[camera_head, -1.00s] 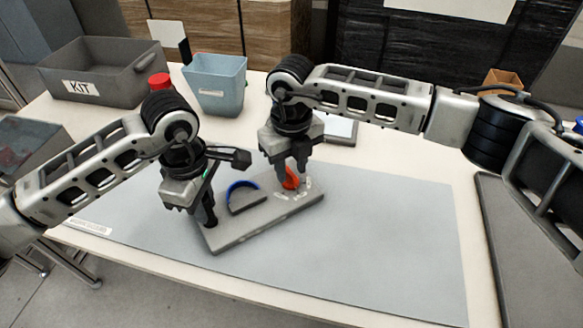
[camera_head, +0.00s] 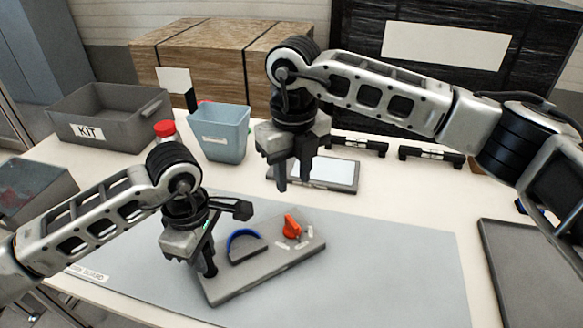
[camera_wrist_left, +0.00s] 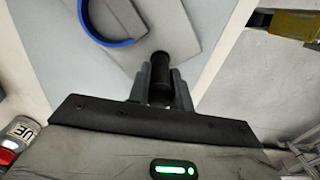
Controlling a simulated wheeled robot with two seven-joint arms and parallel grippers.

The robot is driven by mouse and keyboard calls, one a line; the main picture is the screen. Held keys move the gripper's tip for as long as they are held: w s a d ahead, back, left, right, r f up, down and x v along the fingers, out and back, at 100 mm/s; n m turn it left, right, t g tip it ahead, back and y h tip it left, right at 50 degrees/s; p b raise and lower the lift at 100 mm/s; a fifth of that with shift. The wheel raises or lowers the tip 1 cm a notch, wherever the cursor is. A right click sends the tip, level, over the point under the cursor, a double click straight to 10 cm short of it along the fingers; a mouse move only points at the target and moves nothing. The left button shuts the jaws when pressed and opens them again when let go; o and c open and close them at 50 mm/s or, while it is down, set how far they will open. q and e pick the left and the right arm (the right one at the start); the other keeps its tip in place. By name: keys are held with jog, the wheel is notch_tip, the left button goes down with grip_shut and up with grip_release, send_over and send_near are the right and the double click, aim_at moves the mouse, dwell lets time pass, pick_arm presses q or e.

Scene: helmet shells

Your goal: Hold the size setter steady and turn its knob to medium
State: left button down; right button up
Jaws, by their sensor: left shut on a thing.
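The size setter is a grey board (camera_head: 255,274) on the grey mat, with a blue-edged arc (camera_head: 243,238) and an orange-red knob (camera_head: 291,227). Small pale labels lie beside the knob, too small to read. The knob stands uncovered, its pointer direction unclear. My left gripper (camera_head: 209,266) is shut on a dark upright grip at the board's left end. In the left wrist view this dark round grip (camera_wrist_left: 160,72) sits between the fingers. My right gripper (camera_head: 293,182) is empty and raised above and behind the knob, apart from it, its fingers spread with a gap between.
A grey KIT bin (camera_head: 110,115), a blue-grey bin (camera_head: 219,131) and a red-capped bottle (camera_head: 165,129) stand at the back left. A framed pale panel (camera_head: 330,174) and black holders (camera_head: 430,156) lie behind. The mat (camera_head: 400,270) right of the board is clear.

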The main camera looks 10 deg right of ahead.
pick_arm(q)
jog(key=c, duration=1.2)
grip_release()
jog(key=shift+r, duration=0.1)
notch_tip(320, 180, up, 12)
jog(key=shift+f, duration=0.25)
notch_tip(320, 180, up, 7)
jog(key=p, duration=0.3)
jog(key=shift+r, duration=0.2)
